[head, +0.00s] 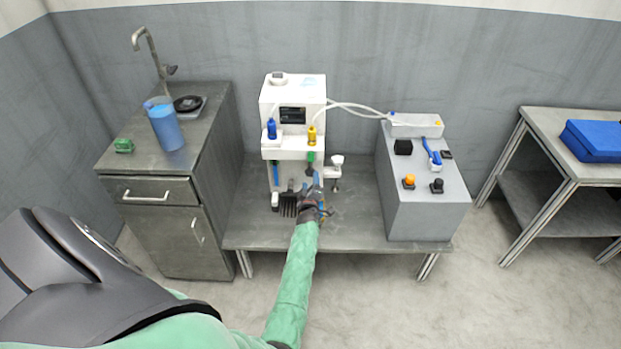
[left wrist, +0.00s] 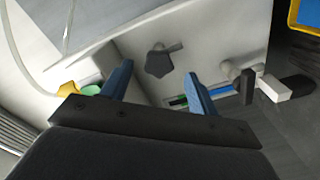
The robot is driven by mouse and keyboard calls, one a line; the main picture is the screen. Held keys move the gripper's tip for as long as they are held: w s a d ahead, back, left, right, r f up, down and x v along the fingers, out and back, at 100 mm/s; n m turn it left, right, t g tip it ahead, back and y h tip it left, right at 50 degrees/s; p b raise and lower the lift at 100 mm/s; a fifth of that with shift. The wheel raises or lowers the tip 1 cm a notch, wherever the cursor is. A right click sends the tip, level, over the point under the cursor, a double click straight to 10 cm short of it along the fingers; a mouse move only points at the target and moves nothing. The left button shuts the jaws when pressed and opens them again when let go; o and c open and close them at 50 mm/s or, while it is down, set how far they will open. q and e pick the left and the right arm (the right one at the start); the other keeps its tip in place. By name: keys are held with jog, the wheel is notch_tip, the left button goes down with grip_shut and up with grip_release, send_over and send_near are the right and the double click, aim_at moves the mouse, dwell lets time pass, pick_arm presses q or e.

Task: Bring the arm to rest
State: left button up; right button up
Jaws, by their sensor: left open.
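My left arm in its green sleeve reaches forward over the low metal table. My left gripper (head: 316,190) is in front of the lower part of the white machine (head: 292,92). In the left wrist view its two blue fingers (left wrist: 158,88) stand apart, with nothing between them. A dark star-shaped knob (left wrist: 158,62) on the white machine shows beyond the fingers; I cannot tell whether they touch the machine. My right gripper is in neither view.
The low table (head: 350,205) also carries a grey control box (head: 425,200) at right. At left stands a metal cabinet (head: 160,190) with a blue jug (head: 165,125). A blue case (head: 592,140) lies on the far-right table. The floor in front is clear.

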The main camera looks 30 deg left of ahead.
pick_arm(q)
jog(key=shift+s+d, duration=0.3)
jog(key=shift+s, duration=0.2)
jog(key=w+d+f+m+g+h, duration=0.1)
jog(key=d+f+m+h, duration=0.2)
jog(key=f+m+h, duration=0.1)
jog(key=d+r+m+g+h, duration=0.3)
jog(key=d+r+m+h, duration=0.25)
jog(key=d+r, duration=0.25)
jog(key=s+d+r+m+g, duration=0.3)
jog(key=s+d+r+m, duration=0.2)
jog(key=s+d, duration=0.2)
jog(key=s+d+r+m+g, duration=0.2)
jog(key=s+d, duration=0.3)
jog(key=s, duration=0.7)
jog(key=s+d+r+m+g, duration=0.15)
jog(key=s+d, duration=0.45)
jog(key=s, duration=0.6)
jog(key=s+d+f+g, duration=0.1)
jog(key=s+f, duration=0.1)
jog(key=s, duration=0.4)
jog(key=s+d+f+m+g, duration=0.1)
jog(key=s+f, duration=0.2)
jog(key=s, duration=0.3)
jog(key=s+d+f+g, duration=0.1)
jog(key=s+f, duration=0.1)
jog(key=s, duration=0.4)
jog(key=shift+d+f+h, duration=0.2)
jog(key=shift+f+h, duration=0.15)
jog(key=shift+h, duration=0.1)
